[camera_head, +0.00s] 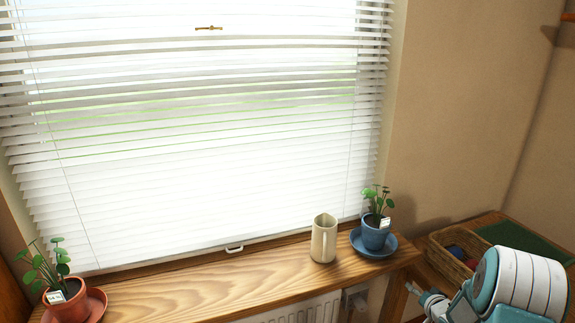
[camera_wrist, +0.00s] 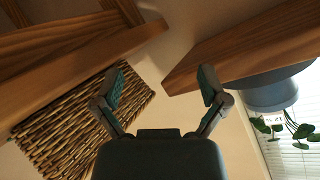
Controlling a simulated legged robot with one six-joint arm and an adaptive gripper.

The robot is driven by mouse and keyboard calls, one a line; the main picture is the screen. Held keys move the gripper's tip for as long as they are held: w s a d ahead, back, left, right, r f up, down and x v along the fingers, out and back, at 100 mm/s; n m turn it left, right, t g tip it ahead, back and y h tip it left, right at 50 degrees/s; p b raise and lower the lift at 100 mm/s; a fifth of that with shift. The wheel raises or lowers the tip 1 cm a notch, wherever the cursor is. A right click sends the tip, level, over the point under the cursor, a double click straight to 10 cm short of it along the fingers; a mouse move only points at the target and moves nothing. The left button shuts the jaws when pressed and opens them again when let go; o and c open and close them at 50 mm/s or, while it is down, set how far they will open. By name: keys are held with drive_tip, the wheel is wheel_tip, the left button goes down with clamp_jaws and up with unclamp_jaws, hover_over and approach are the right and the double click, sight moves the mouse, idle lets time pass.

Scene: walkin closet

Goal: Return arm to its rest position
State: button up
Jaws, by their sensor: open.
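My gripper (camera_head: 428,298) is at the lower right of the head view, low beside the right end of the wooden sill, with my white and teal arm behind it. In the wrist view its two teal-padded fingers (camera_wrist: 160,88) are spread apart with nothing between them. The wrist picture appears upside down. A wicker basket (camera_wrist: 75,125) shows behind the left finger, and a wooden edge (camera_wrist: 240,50) lies beyond the right finger.
The sill (camera_head: 200,287) holds a cream pitcher (camera_head: 323,240), a blue potted plant (camera_head: 374,235) on a saucer and a terracotta potted plant (camera_head: 66,298). The basket (camera_head: 455,255) stands on a lower wooden surface at right. White blinds (camera_head: 200,150) cover the window.

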drive_tip(key=s+a+r+n+g+h, duration=0.1)
drive_tip(key=s+a+r, duration=0.2)
drive_tip(key=r, duration=0.4)
drive_tip(key=s+a+r+g+h, duration=0.1)
drive_tip(key=s+a+r, duration=0.3)
drive_tip(key=r, duration=0.4)
drive_tip(key=s+a+r+n+g+h, duration=0.1)
drive_tip(key=s+a+r+g+h, duration=0.15)
drive_tip(key=r, duration=0.45)
drive_tip(key=s+a+r+n+g+y, duration=0.1)
drive_tip(key=s+a+r+n+y, duration=0.1)
drive_tip(key=s+a, duration=0.5)
drive_tip(key=s+a+r+n+g+y, duration=0.1)
drive_tip(key=s+a, duration=0.6)
drive_tip(key=s, duration=1.2)
drive_tip(key=shift+s+r+n+g+y, duration=0.15)
drive_tip(key=shift+r+n+g+y, duration=0.3)
drive_tip(key=shift+r+g, duration=0.15)
drive_tip(key=shift+c, duration=0.3)
